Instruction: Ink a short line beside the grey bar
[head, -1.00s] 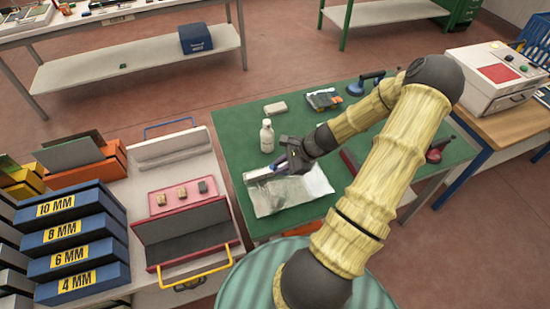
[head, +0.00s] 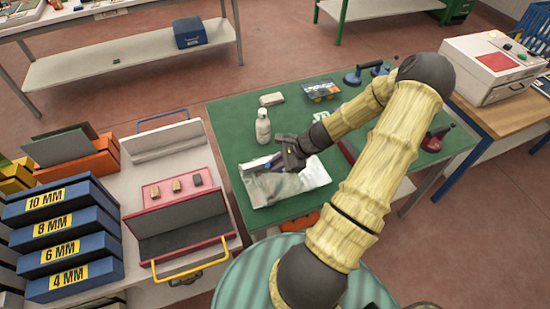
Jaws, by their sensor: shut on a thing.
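My gripper (head: 272,162) is above the silvery, crumpled-looking sheet or bag (head: 289,188) on the green table, pointing left. I cannot tell whether that thing touches the sheet. A small grey block (head: 197,179), perhaps the grey bar, sits in the pink tray (head: 165,199) at the left, beside two tan blocks (head: 177,186). My gripper is well to the right of that tray. No inked line can be made out.
A white bottle (head: 263,127) stands just behind my gripper. An open red case (head: 183,232) and labelled blue boxes (head: 66,228) are at the left.

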